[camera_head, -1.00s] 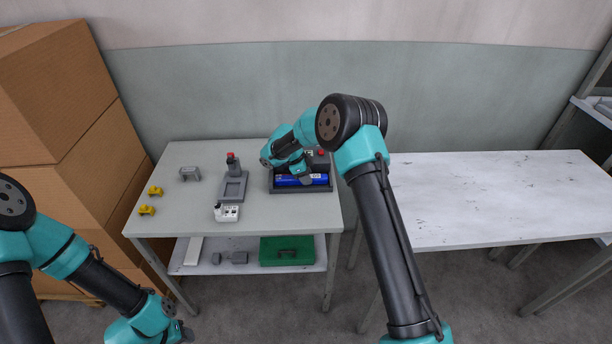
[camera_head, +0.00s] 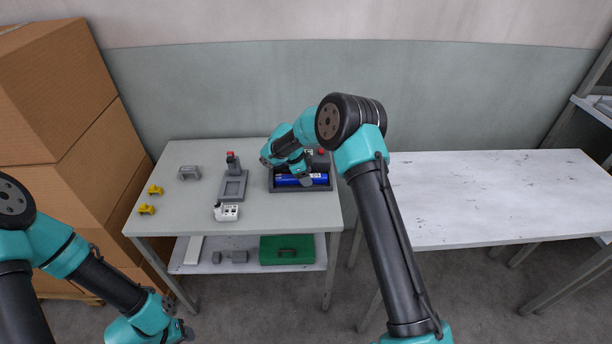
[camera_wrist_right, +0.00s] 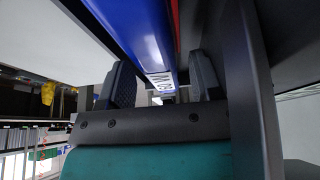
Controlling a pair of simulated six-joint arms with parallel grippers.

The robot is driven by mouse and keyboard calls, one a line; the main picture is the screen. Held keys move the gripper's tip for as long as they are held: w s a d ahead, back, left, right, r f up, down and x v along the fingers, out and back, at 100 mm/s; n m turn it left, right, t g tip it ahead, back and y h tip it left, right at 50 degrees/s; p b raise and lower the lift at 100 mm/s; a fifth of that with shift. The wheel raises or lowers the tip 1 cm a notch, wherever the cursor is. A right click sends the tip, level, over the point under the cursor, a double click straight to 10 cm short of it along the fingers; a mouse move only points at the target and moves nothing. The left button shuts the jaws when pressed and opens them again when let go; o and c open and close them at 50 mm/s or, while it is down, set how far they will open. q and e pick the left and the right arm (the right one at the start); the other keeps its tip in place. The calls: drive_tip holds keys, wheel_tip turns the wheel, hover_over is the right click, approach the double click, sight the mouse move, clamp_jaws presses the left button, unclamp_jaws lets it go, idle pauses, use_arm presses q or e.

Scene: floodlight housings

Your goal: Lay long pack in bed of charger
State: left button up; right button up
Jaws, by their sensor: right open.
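The long blue pack (camera_head: 318,179) lies in the dark tray-like bed of the charger (camera_head: 302,190), at the back right of the left-hand table. My right gripper (camera_head: 297,178) is at the pack, coming down from above, and hides part of it. In the right wrist view the blue pack (camera_wrist_right: 130,30) with a white label runs between the two spread fingers (camera_wrist_right: 163,85), and a dark wall stands close on the right. The fingers are open. My left gripper (camera_head: 185,333) is low at the bottom left, away from the table, its fingers hardly visible.
A grey stand with a red top (camera_head: 234,183) and a white device (camera_head: 227,212) are left of the charger. A grey bracket (camera_head: 189,173) and two yellow pieces (camera_head: 147,209) lie farther left. A green case (camera_head: 287,250) is on the lower shelf. The right table (camera_head: 490,195) is bare.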

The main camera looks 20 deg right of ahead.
drive_tip(key=v, duration=1.7)
drive_tip(key=shift+r, duration=0.2)
